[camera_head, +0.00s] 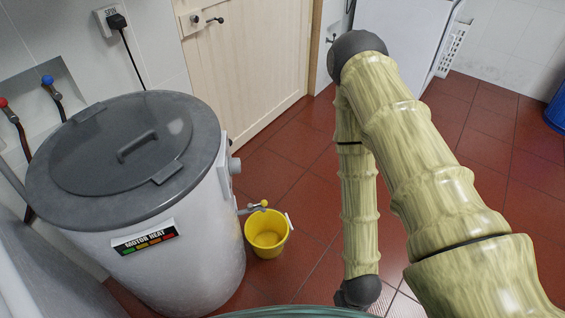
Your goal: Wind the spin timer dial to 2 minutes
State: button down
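A round grey-white spin drum machine (200,235) with a dark grey lid (85,190) stands at the left. A small grey knob (235,166) sticks out from the upper right side of its body. It is seen edge-on and may be the spin timer dial. Its face, markings and setting cannot be read from here. My arm rises from the lower right to a dark elbow and bends down to a dark joint near the bottom edge. This joint is to the right of the machine and well apart from the knob. My gripper is not in view.
A yellow bucket (266,233) stands on the red tiled floor beside the machine, below a small spout (256,206). A "MOTOR HEAT" label (145,238) is on the machine's front. A wooden door (250,65) is behind. Red floor is clear between the bucket and my arm.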

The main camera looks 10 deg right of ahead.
aim_at(234, 164)
jog(key=z, duration=1.4)
jog(key=i, duration=0.65)
jog(key=u, duration=3.2)
jog(key=k, duration=0.9)
jog(key=z, duration=1)
jog(key=i, duration=0.5)
jog(key=u, duration=0.05)
